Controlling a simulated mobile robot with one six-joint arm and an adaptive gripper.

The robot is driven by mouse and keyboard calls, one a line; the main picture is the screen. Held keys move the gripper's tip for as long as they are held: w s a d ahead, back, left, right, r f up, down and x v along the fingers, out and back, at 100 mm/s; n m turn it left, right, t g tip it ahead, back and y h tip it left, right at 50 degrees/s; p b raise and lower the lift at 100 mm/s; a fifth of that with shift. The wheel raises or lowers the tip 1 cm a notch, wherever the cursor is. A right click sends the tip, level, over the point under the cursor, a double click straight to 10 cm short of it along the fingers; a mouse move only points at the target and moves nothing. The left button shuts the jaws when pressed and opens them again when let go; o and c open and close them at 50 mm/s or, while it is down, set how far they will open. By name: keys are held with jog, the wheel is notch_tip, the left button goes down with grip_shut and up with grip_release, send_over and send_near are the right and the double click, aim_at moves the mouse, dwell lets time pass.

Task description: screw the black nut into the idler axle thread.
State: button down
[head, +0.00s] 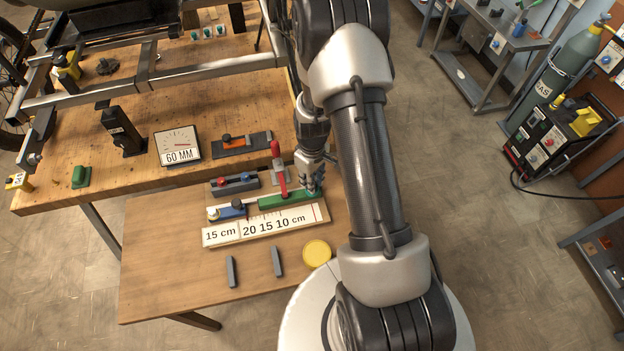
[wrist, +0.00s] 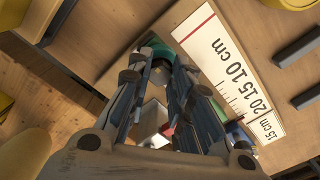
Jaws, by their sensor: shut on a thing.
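My gripper (head: 312,180) points down at the right end of the small jig on the low wooden table. In the wrist view, my gripper (wrist: 160,72) has its fingers closed around a small dark piece, which appears to be the black nut (wrist: 161,64); the fingers hide most of it. A teal rounded part (wrist: 153,46) is right at the fingertips, by the end of the green block (head: 283,200). I cannot make out the idler axle thread or whether the nut touches it.
A red-handled clamp (head: 278,165) stands close left of my gripper. A white ruler board (head: 262,226) lies in front. Two grey bars (head: 277,262) and a yellow disc (head: 316,252) lie nearer. The trike frame (head: 150,72) is on the bench behind.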

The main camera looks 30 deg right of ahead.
jog(key=shift+m, duration=0.9)
jog(key=shift+m, duration=0.8)
jog(key=shift+m+b, duration=0.4)
jog(key=shift+m, duration=0.5)
